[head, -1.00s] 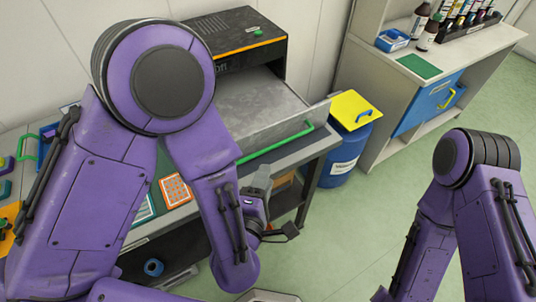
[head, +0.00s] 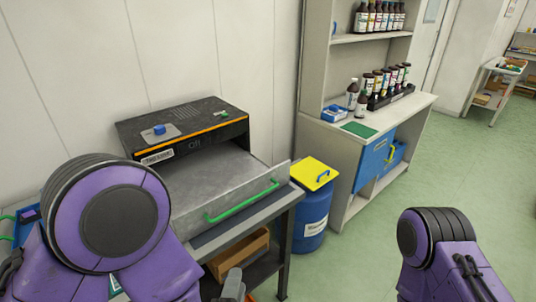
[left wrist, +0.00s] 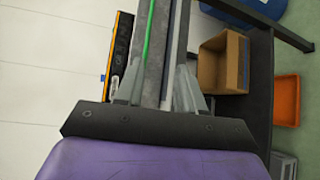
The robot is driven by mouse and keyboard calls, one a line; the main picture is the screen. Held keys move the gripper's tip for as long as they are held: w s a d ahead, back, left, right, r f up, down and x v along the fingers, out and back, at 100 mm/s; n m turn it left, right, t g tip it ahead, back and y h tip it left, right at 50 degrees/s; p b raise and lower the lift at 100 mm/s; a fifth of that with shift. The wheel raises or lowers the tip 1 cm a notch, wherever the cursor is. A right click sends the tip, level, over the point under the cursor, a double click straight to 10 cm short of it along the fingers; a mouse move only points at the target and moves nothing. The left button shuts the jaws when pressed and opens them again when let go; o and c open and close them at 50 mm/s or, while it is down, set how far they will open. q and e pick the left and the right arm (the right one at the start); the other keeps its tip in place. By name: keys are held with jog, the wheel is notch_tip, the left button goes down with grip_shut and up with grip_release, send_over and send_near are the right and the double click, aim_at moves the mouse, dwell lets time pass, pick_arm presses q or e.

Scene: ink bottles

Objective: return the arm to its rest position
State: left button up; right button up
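My left arm (head: 110,225) is bent at the lower left of the head view. Its gripper (head: 234,285) shows only in part at the bottom edge, in front of the bench. In the left wrist view the two grey fingers of this gripper (left wrist: 158,88) stand apart with nothing held between them. The tray front and green handle (left wrist: 149,35) show beyond them. My right arm (head: 440,255) is at the lower right of the head view, and its gripper is out of the picture.
A black machine (head: 185,128) with a pulled-out grey tray (head: 215,180) stands on the bench. A blue drum (head: 313,215) with a yellow lid is beside it. A cabinet (head: 345,185) carries several bottles. A cardboard box (head: 240,255) sits under the bench. Green floor lies open at the right.

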pick_arm(q)
jog(key=s+a+f+m+g+y, duration=0.1)
jog(key=s+a+f+m+g, duration=0.1)
jog(key=a+f+m+g, duration=0.35)
jog(key=s+a+f+m+g+y, duration=0.1)
jog(key=s+a+f+m+g, duration=0.1)
jog(key=a+f+m, duration=0.65)
jog(key=s+a+f+n+g+y, duration=0.2)
jog(key=s+a+f+g, duration=0.3)
jog(key=s+a+f, duration=0.4)
jog(key=s+f+y, duration=0.1)
jog(key=s+f, duration=0.1)
jog(key=s, duration=0.2)
jog(key=shift+a+n+g, duration=0.2)
jog(key=shift+n+g, duration=0.1)
jog(key=shift+g, duration=0.05)
jog(key=shift+s, duration=0.1)
